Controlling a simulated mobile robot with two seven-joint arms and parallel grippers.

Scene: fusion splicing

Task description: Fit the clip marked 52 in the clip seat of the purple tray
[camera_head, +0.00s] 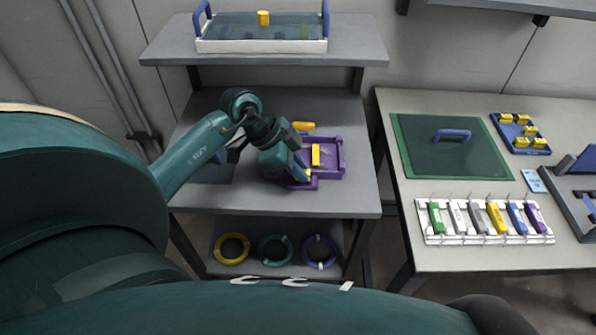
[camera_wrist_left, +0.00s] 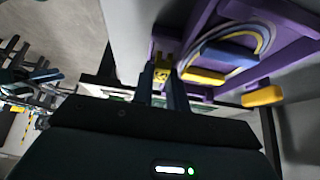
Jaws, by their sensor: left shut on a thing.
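The purple tray (camera_head: 340,172) lies on the grey shelf surface at centre. My left gripper (camera_head: 305,175) reaches in from the left, over the tray's near left part. It is shut on a small yellow clip (camera_wrist_left: 162,66), seen between its fingertips in the left wrist view, close against the purple tray (camera_wrist_left: 191,35). Dark marks show on the clip, but I cannot read the number. The fingers hide the clip seat, so I cannot tell whether the clip is in it. My right gripper is not in view.
A yellow block (camera_head: 316,155) and a blue block (camera_wrist_left: 230,53) are in the tray, with thin looped fibre. Another yellow block (camera_head: 303,126) lies behind the tray. On the right table, a blue holder (camera_head: 541,151) carries several yellow clips beside a green mat (camera_head: 425,165).

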